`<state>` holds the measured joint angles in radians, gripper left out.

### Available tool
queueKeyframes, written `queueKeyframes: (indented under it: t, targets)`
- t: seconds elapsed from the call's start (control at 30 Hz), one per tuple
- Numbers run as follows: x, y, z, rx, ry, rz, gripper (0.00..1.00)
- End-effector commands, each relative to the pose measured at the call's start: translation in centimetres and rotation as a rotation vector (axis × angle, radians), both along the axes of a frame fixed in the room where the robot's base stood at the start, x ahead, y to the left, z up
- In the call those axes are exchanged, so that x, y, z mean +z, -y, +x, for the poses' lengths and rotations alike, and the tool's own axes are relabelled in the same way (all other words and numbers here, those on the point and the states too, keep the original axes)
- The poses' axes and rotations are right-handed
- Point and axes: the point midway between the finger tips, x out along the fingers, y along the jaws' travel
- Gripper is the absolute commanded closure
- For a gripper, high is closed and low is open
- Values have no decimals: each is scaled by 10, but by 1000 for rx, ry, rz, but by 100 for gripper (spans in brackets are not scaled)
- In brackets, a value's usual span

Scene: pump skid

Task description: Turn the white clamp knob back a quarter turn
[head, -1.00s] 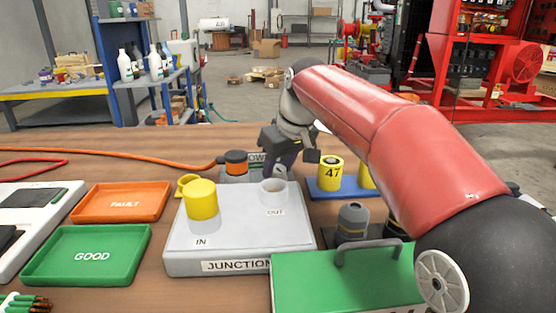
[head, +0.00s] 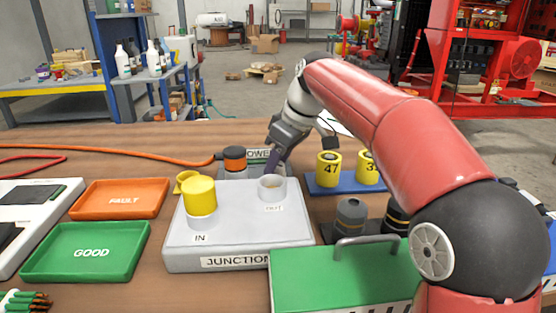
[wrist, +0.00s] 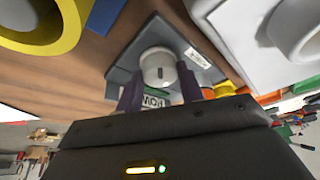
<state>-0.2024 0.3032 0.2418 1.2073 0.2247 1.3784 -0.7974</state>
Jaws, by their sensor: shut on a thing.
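The white clamp knob (wrist: 158,68) shows in the wrist view as a round white cap with a short dark mark on its face. It sits on the grey plate of a box (wrist: 125,75) whose label is partly covered. My gripper (wrist: 161,82) has its two dark purple fingers on either side of the knob, shut on it. In the head view my gripper (head: 274,161) points down and tilts, at the power box (head: 232,174) behind the OUT socket (head: 272,188). The knob itself is hidden there.
The junction box (head: 240,235) stands just in front, with a yellow cap (head: 199,192) over its IN socket. An orange connector (head: 235,158) with its cable is close on the left. Yellow numbered cylinders (head: 328,168) stand on a blue base to the right.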

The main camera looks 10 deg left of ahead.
Motion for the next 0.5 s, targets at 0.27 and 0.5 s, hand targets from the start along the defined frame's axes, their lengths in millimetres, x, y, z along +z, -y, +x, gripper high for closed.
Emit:
queueKeyframes:
  t: [0.27, 0.5]
  targets:
    - [1, 0, 0, 0, 2, 2, 57]
    - [0, 0, 0, -1, 0, 1, 41]
